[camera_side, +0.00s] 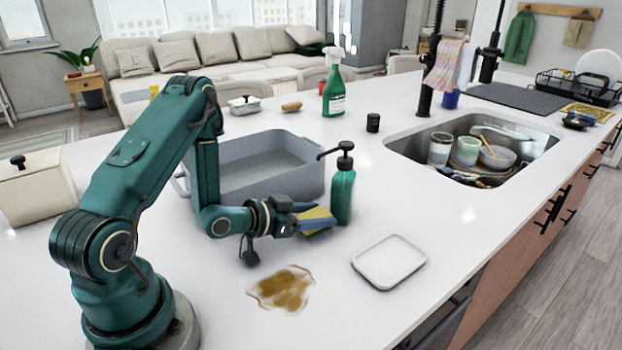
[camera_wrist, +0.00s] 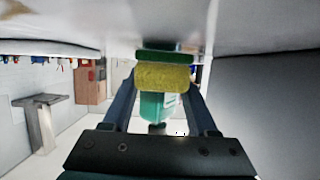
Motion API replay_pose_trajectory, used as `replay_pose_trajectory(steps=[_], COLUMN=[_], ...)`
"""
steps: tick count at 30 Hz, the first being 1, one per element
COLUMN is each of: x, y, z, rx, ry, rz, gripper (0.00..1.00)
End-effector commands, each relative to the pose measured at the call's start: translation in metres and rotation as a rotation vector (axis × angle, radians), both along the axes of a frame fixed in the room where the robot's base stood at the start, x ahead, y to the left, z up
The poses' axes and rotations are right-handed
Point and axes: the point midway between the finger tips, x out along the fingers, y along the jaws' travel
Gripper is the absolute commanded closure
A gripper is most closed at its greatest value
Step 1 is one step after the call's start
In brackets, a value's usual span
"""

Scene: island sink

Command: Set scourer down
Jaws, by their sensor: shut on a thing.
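The scourer (camera_side: 318,214), yellow with a green layer, is held between the fingers of my gripper (camera_side: 308,216) in the side view. It is above the white counter, close to the green pump bottle (camera_side: 342,190); I cannot tell whether they touch. In the wrist view the scourer (camera_wrist: 162,78) sits between the two dark fingers of my gripper (camera_wrist: 162,82), with the green bottle (camera_wrist: 156,106) behind it. A white shallow tray (camera_side: 389,262) lies empty on the counter to the right of the gripper.
A brown spill (camera_side: 284,288) is on the counter in front of my gripper. A grey basin (camera_side: 262,168) stands behind my arm. The sink (camera_side: 470,150) with dishes is at the right. A green spray bottle (camera_side: 334,90) and a black jar (camera_side: 373,122) stand farther back. Counter around the tray is clear.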

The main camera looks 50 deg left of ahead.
Motion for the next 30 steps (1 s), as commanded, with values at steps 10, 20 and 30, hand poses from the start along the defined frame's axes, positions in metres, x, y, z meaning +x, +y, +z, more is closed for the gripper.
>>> replay_pose_trajectory(steps=[10, 20, 30], x=[0.000, -0.020, -0.047], y=[0.002, 0.004, 0.001], z=[-0.018, -0.005, 0.017], rx=[-0.011, -0.004, 0.001], ry=[0.030, 0.025, 0.003], rz=[0.016, 0.018, 0.003], gripper=[0.06, 0.06, 0.06])
